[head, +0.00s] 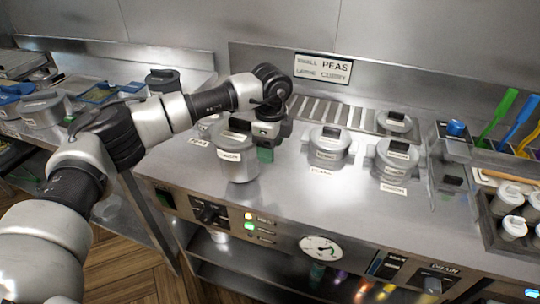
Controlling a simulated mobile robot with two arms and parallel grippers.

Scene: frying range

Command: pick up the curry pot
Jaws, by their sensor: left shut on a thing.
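A grey lidded pot (237,164) with a dark lid handle and a white label stands upright at the left part of the steel counter. Its label is too small to read surely; I take it for the curry pot. My left gripper (265,147) points down at the pot's right side and is shut on it. The fingertips are partly hidden by the gripper body and the pot. I cannot tell whether the pot's base is touching the counter or slightly above it. My right gripper is not in view.
Similar lidded pots (328,146) and (393,160) stand to the right, with another lidded container (394,123) behind. A rack with coloured-handled tools is at far right. The counter's front middle is clear.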

